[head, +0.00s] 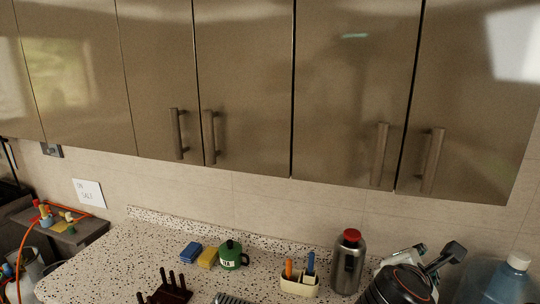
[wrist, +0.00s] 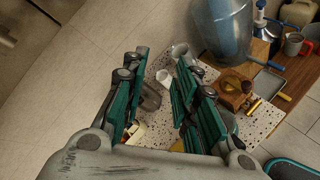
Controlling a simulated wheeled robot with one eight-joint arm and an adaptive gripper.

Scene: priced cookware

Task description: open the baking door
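A row of glossy brown-metal wall cabinet doors (head: 245,85) fills the top of the head view, all seen closed. No label shows which is the baking door. Vertical bar handles sit low on several doors: a left pair, with one handle (head: 178,134) beside another (head: 210,138), and a right pair, with one handle (head: 380,155) beside another (head: 432,160). My gripper (wrist: 163,62) shows only in the wrist view, its two teal-and-grey fingers spread apart with nothing between them touching. It is apart from any handle I can see.
Below the cabinets is a speckled counter (head: 120,262) with a green mug (head: 232,255), sponges (head: 208,258), a utensil caddy (head: 299,284), a steel flask (head: 348,265) and a black appliance (head: 400,287). The wrist view shows a blue water jug (wrist: 222,30) and a wooden table (wrist: 295,75).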

